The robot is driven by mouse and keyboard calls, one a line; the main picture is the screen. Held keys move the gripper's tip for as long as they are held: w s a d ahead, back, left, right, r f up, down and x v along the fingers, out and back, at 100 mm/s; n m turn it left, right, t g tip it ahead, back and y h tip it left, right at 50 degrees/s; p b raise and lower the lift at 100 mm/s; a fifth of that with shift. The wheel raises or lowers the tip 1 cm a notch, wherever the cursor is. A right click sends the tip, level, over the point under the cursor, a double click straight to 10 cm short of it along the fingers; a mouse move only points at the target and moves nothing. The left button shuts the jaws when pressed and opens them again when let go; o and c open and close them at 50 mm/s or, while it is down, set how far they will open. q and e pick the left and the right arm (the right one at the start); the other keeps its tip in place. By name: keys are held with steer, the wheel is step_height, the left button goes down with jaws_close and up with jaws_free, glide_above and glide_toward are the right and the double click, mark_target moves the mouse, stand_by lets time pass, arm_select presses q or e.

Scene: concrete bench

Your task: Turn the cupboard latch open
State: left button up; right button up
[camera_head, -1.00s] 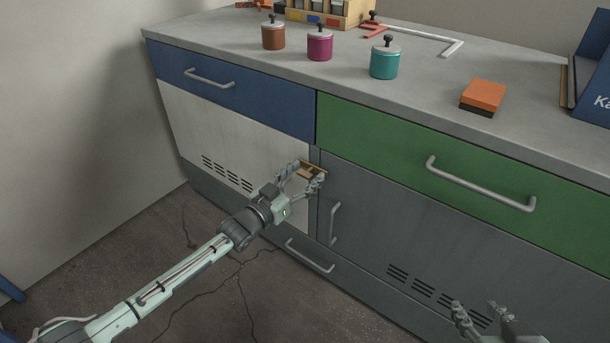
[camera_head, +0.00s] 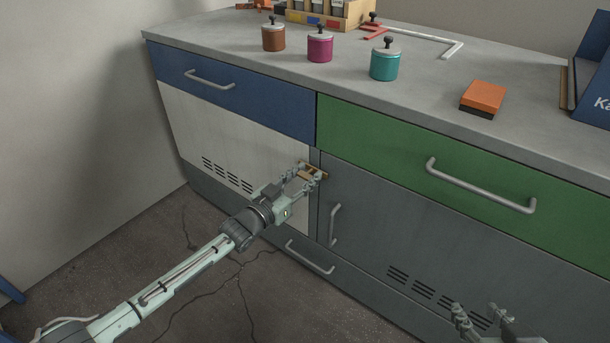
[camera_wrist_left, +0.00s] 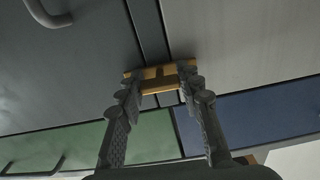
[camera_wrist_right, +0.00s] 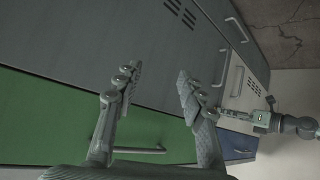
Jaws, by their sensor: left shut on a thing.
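The brass-coloured latch (camera_head: 316,170) sits at the top of the seam between the white door (camera_head: 228,138) and the grey cupboard door (camera_head: 390,215). My left gripper (camera_head: 307,177) is at the latch, its fingers shut on it. In the left wrist view the latch (camera_wrist_left: 160,76) lies crosswise between the two fingertips, which partly hide its ends. My right gripper (camera_head: 484,314) is low at the bottom right of the head view, in front of the grey door. In the right wrist view its fingers (camera_wrist_right: 157,78) are apart with nothing between them.
A vertical handle (camera_head: 334,224) is on the grey door, just below my left gripper. Above are a blue drawer (camera_head: 255,102) and a green drawer (camera_head: 400,142) with protruding handles. The bench top (camera_head: 220,35) holds lidded pots, an orange block and a rack at the back.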

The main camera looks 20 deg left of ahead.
arm_select(q)
steer(key=m, duration=0.3)
steer(key=shift+p, duration=0.35)
steer(key=shift+m, duration=1.5)
arm_select(e)
steer(key=s+d+f+g+h, duration=0.1)
steer(key=s+d+f+g, duration=0.2)
steer(key=s+d, duration=0.1)
arm_select(q)
steer(key=m, duration=0.2)
steer(key=shift+m, duration=0.4)
steer(key=shift+f+m, duration=0.1)
steer(key=shift+m, duration=0.8)
steer(key=m+b, duration=0.1)
steer(key=m, duration=0.5)
steer(key=shift+b, duration=0.3)
steer(key=shift+m, duration=0.6)
arm_select(e)
steer(key=w+a+r+t+y, duration=0.2)
steer(key=w+a+r+t, duration=0.3)
steer(key=w+a+r, duration=0.1)
steer(key=shift+w+a+r, duration=0.2)
steer(key=shift+a+r, duration=0.2)
steer(key=shift+a, duration=0.3)
